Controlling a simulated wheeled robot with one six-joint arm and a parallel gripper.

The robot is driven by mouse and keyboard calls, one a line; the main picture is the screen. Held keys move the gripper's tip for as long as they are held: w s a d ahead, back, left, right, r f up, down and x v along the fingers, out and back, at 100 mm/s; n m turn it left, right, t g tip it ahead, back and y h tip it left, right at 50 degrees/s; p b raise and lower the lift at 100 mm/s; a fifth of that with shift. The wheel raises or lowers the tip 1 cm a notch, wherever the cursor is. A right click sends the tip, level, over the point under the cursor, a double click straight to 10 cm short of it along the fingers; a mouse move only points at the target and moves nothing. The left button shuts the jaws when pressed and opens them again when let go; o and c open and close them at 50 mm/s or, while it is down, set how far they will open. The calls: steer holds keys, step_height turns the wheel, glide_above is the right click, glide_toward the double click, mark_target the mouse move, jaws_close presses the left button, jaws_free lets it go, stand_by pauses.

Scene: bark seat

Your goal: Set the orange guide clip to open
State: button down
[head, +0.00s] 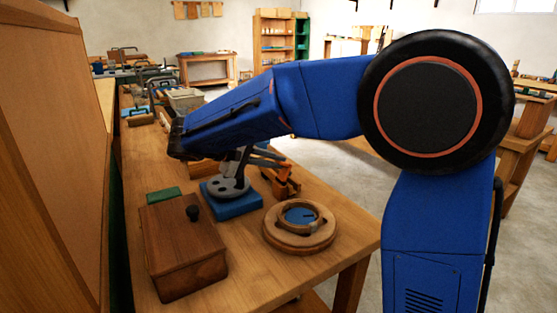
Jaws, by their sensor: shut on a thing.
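My blue arm reaches across the workbench (172,283) from the right. Its far end hangs above a blue square base with a grey round plate (231,189). A grey post and slanted dark bars rise from that plate to just under my arm. My gripper is hidden behind the arm, or cannot be told apart from these grey parts. An orange-brown piece (284,182) lies just right of the base. I cannot tell whether it is the orange guide clip, or how the clip is set. No other likely clip shows clearly.
In front stand a dark wooden box with a black knob (184,247) and a round wooden ring piece (299,229). A small green block (163,195) lies behind the box. A wooden panel (45,150) borders the left. Free bench top lies between box and ring.

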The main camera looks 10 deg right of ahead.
steer(key=shift+s+a+f+h, duration=0.1)
steer(key=shift+a+h, duration=0.1)
steer(key=shift+h, duration=0.2)
steer(key=c, duration=1.8)
jaws_free()
steer(key=shift+c, duration=0.2)
steer(key=shift+a, duration=0.15)
steer(key=v, duration=1.7)
steer(key=shift+s, duration=0.2)
